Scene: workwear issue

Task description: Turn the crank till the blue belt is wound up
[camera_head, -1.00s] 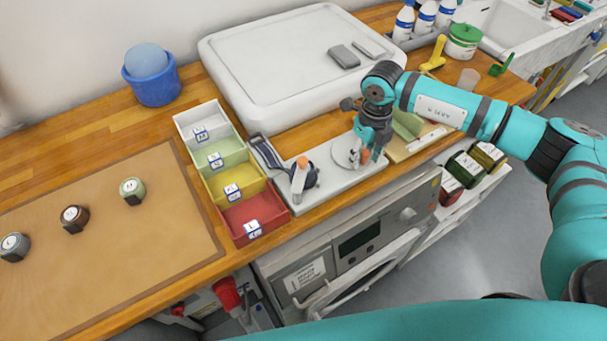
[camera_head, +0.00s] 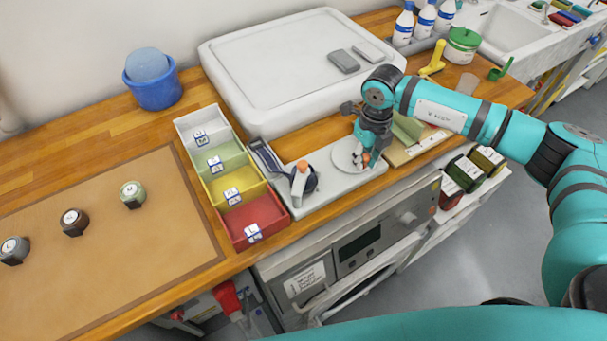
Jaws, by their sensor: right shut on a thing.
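A pale winder base (camera_head: 335,188) lies along the front edge of the counter. The dark blue belt (camera_head: 266,158) runs from its back left corner to a dark roll (camera_head: 311,180), beside a white arm with an orange end (camera_head: 300,182). A light round disc (camera_head: 341,158) sits at its right end. My right gripper (camera_head: 363,158) points down over this disc and is shut on the crank's handle, of which only bits of orange show between the fingers. My left gripper is not in view.
Coloured bins (camera_head: 255,215) stand just left of the base. A big white lidded box (camera_head: 290,75) is behind it. A wooden board with a green cloth (camera_head: 408,128) lies close to the right of my gripper. Small round items stand on the brown mat (camera_head: 120,240).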

